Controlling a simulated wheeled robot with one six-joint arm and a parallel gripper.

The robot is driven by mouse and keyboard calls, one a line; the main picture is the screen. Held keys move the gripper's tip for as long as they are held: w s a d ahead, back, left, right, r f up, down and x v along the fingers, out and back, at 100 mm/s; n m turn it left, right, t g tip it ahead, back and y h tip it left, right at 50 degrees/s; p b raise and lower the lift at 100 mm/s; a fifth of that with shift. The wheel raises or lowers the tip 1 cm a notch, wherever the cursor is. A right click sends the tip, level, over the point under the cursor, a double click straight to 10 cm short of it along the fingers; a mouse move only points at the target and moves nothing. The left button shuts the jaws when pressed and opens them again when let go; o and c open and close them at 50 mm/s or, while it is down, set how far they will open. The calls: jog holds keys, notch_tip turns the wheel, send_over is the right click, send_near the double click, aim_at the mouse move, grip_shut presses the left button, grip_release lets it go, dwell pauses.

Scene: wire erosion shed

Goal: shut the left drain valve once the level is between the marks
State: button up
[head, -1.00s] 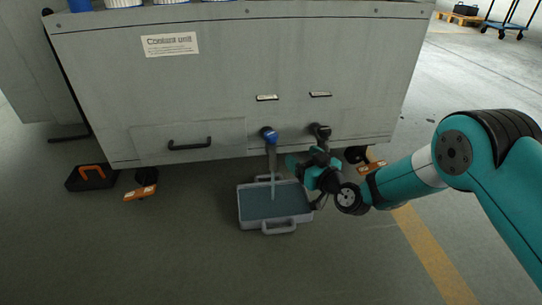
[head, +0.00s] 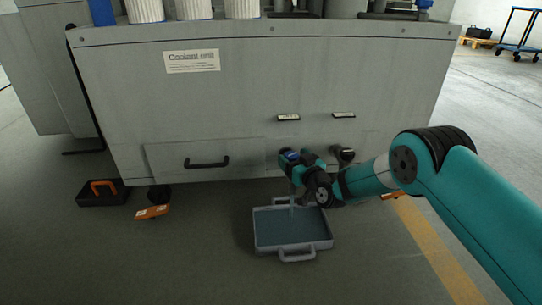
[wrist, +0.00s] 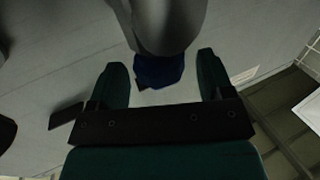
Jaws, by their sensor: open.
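The left drain valve (head: 291,154), with a blue handle, sits low on the coolant unit's front. My gripper (head: 288,160) is at it, covering most of it. In the wrist view the blue handle (wrist: 160,72) lies between my two spread fingers, with a gap visible on each side. A grey tray (head: 285,248) with a handle stands on the floor below, holding grey-blue liquid (head: 288,229). A short pale streak shows above its back edge below my gripper; I cannot tell how much is flowing. No level marks can be made out.
A second, dark valve (head: 343,154) is just right of my gripper. Small labels (head: 288,117) sit above the valves. A black toolbox (head: 103,197) and an orange-and-black object (head: 152,212) lie on the floor at left. The floor in front is clear.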

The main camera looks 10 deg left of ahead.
jog(key=shift+x, duration=0.75)
jog(key=c, duration=0.9)
jog(key=shift+s+a+r+m+t+h+p, duration=0.15)
jog(key=shift+m+t+h+p, duration=0.3)
jog(key=shift+p, duration=0.25)
jog(key=shift+m+t+h+p, duration=0.45)
jog(key=shift+m+h, duration=0.1)
jog(key=shift+h, duration=0.4)
jog(key=shift+f+m+t+h+b, duration=0.15)
jog(key=shift+m+t+h+b, duration=0.2)
jog(key=shift+m+h, duration=0.3)
jog(key=shift+f+m+t+h+b, duration=0.2)
jog(key=shift+m+h+b, duration=0.25)
jog(key=shift+h, duration=0.4)
jog(key=shift+m+t+h+b, duration=0.25)
jog(key=shift+m+h+b, duration=0.4)
jog(key=shift+h, duration=0.25)
jog(key=shift+r+m+h+b, duration=0.2)
jog(key=shift+m+h+b, duration=0.15)
jog(key=shift+h, duration=0.25)
